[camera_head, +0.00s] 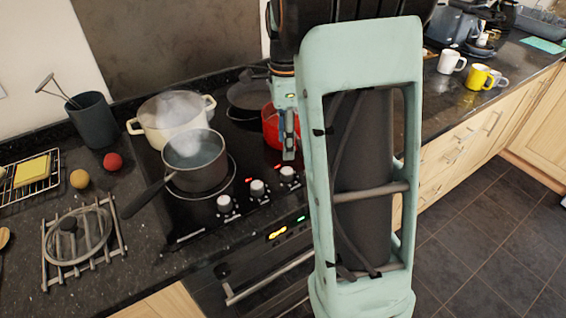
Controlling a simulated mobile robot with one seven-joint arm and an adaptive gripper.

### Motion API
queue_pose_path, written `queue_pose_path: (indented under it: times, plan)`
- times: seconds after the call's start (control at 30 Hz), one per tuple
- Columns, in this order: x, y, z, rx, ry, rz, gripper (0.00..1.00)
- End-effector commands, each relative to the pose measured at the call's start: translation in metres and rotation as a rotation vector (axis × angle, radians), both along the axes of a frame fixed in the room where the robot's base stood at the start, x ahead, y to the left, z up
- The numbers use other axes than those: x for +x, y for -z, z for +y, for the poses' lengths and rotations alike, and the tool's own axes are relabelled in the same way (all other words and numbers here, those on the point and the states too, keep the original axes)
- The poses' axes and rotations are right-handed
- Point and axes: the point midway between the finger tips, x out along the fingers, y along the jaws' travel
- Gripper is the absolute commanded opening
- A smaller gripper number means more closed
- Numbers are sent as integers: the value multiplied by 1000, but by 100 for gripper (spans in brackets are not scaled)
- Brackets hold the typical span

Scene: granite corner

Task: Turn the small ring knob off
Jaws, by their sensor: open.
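A row of white knobs stands along the front edge of the black hob (190,232): a left knob (225,203), a middle knob (257,188) and a right knob (288,174). I cannot tell which is the small ring's knob, and my arm may hide more to the right. Small red marks glow behind the middle and right knobs. My gripper (290,152) points down above the hob, just behind the right knob in the picture and in front of a red pot (270,128). It looks open and empty; its fingertips are small and partly overlapped.
A steaming grey saucepan (196,175) has its handle jutting front left. A cream pot (170,125) stands behind it, and a dark pan (248,92) at the back. An oven handle (268,278) sticks out below the knobs. A glass lid (77,238) rests on a rack at left.

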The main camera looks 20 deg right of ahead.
Motion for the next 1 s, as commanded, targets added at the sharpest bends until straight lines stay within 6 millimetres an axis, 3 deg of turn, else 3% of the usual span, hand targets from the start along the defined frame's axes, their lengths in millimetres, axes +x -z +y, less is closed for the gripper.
queue_pose_path:
  times: [0.2, 0.43, 0.87, 1.0]
  plan:
    - [-3, 45, 1, 2, 1, 4, 42]
    - [-4, 78, 1, 1, 1, 1, 42]
    - [-4, 87, 1, 2, 0, -2, 42]
    - [-4, 87, 1, 2, 0, -2, 27]
